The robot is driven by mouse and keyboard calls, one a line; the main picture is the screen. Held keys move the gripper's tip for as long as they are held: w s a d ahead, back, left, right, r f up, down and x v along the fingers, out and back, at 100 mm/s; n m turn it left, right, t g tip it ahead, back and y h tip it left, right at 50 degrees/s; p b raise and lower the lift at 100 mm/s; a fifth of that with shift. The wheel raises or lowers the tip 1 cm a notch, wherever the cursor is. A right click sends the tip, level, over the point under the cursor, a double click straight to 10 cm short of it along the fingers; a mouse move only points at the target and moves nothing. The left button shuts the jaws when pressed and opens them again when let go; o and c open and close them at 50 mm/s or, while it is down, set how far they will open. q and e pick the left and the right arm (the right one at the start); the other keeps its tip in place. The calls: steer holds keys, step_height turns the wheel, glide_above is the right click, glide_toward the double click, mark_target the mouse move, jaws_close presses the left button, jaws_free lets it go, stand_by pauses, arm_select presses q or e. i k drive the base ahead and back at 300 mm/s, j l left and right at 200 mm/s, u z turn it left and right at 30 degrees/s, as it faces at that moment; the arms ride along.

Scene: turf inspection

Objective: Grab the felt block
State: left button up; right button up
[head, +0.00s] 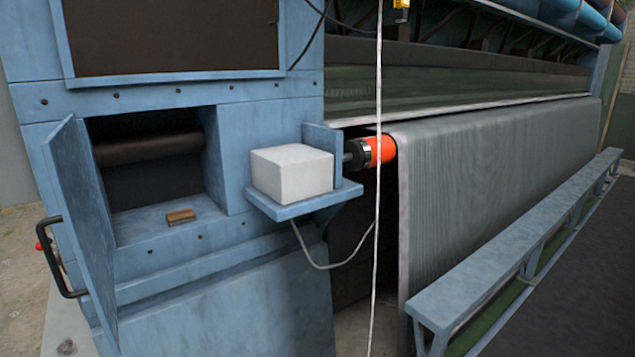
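Two things here are block-shaped, and I cannot tell for sure which one is the felt block. A large white-grey block (291,171) sits on a small blue bracket shelf (306,203) on the machine's side. A small brown block (181,216) lies on the blue floor of an open compartment (150,228), near its front edge. Nothing touches either block apart from the surface beneath it. Neither of my grippers is in view.
The compartment's blue door (80,205) with a black handle (62,262) stands open at the left. A white cord (377,200) hangs right of the shelf, beside an orange roller end (380,149). Grey-green sheeting (500,185) and a blue rail (530,245) fill the right.

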mark_target(185, 216)
steer(key=j+u, duration=0.25)
steer(key=j, duration=0.15)
steer(key=i+j+u, duration=0.15)
steer(key=j+u, duration=0.15)
steer(key=i+j+u, duration=0.25)
steer(key=j, duration=0.25)
steer(key=k, duration=0.1)
